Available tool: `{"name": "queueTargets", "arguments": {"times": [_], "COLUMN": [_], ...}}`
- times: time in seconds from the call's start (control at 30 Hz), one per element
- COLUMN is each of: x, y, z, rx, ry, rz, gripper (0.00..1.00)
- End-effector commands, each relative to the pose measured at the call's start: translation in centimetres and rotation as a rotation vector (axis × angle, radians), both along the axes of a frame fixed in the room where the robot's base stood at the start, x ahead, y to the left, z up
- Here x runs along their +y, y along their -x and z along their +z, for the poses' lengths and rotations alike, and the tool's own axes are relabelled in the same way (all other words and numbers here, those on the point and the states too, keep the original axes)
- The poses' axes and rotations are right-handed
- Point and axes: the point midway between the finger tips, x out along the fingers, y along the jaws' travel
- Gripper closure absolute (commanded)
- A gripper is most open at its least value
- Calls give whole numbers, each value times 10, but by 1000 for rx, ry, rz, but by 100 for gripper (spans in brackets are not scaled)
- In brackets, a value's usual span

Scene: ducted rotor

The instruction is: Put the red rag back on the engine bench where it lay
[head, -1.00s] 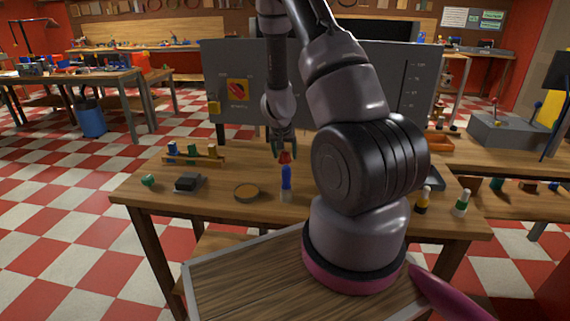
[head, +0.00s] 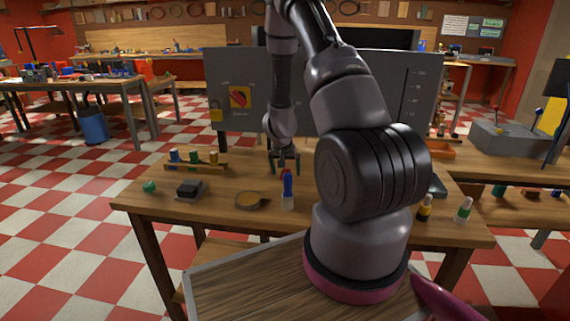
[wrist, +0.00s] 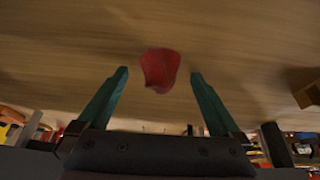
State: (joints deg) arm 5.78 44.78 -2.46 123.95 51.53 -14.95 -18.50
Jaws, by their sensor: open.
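The red rag (wrist: 160,70) shows in the wrist view as a small crumpled red piece against bare wood, between and just beyond my fingertips. In the head view a bit of red (head: 286,171) shows under my gripper, partly behind the blue bottle. My gripper (head: 284,167) is open, its green fingers apart on either side of the rag and pointing down over the wooden bench (head: 330,215). I see no finger touching the rag. Whether the rag rests fully on the wood is hard to tell.
A blue bottle (head: 288,190) stands in front of my gripper. A round tan dish (head: 250,200), a dark block (head: 190,189) and a rack of small bottles (head: 196,160) stand to the left. A grey panel (head: 235,75) rises behind.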

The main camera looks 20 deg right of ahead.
Motion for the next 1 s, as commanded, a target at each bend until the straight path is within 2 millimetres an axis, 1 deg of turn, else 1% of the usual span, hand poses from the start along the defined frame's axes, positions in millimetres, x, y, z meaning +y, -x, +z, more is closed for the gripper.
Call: {"name": "queueTargets", "arguments": {"times": [0.17,0.3,0.5,0.7,0.87,0.93,1.0], "x": [8,16,23,26,28,32,40], "y": [8,17,27,33,35,35,34], "z": [28,57,84,99,106,112,126], "rx": [-5,-5,-3,-1,-2,-10,-27], "ry": [1,1,0,2,-1,-18,-55], "rz": [3,4,4,3,2,3,8], "gripper": [0,0,0,0,0,0,0]}}
